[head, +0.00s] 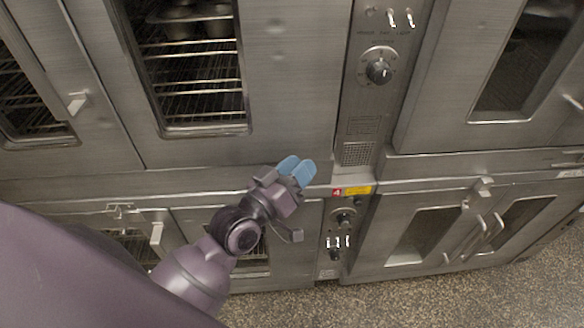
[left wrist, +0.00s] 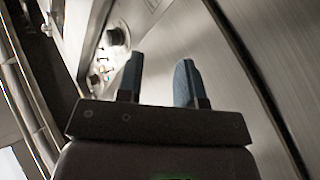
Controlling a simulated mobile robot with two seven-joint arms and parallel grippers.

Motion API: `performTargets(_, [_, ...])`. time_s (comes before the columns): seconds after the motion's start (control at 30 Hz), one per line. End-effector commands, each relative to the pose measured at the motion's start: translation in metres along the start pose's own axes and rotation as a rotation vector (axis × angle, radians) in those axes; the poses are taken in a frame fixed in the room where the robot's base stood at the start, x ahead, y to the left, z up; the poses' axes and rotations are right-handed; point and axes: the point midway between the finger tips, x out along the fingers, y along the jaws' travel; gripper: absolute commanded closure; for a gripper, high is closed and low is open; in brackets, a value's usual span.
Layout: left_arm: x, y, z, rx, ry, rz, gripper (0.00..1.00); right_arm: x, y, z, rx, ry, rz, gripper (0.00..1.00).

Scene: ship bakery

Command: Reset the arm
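My left gripper (head: 297,170) reaches in from the lower left in the head view, in front of the steel ovens. Its two blue fingertips point up and slightly right. In the left wrist view the fingers (left wrist: 157,82) stand apart with an empty gap between them. Nothing is held. I cannot tell whether the fingers touch the oven front; they look near it. My right gripper shows in neither view.
An upper oven door (head: 290,110) with a window onto wire racks and tins stands at the upper left. A control panel with a black knob (head: 379,71) is right of it. Lower oven doors (head: 375,245) have bar handles. Speckled floor (head: 440,300) is clear at the bottom right.

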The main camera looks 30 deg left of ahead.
Motion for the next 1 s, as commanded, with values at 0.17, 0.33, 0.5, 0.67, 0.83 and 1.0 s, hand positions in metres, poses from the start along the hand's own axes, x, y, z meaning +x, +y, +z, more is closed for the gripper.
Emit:
performTargets(0.17, [-0.001, -0.001, 0.001, 0.006, -0.004, -0.003, 0.66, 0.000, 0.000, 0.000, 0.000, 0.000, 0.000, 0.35])
performTargets(0.33, [-0.001, -0.001, 0.001, 0.005, -0.004, -0.003, 0.66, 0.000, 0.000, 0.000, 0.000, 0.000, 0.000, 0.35])
performTargets(0.5, [-0.001, -0.001, 0.001, 0.005, -0.004, -0.002, 0.66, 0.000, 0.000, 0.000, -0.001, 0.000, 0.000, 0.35])
performTargets(0.67, [-0.001, -0.004, 0.007, 0.055, -0.034, -0.013, 0.66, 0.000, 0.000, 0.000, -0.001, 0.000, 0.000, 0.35])
performTargets(0.83, [-0.015, -0.039, 0.047, 0.240, -0.173, -0.111, 0.66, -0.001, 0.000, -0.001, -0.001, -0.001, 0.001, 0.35])
performTargets(1.0, [-0.071, -0.091, 0.104, 0.396, -0.381, -0.256, 0.66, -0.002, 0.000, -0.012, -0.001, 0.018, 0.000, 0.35])
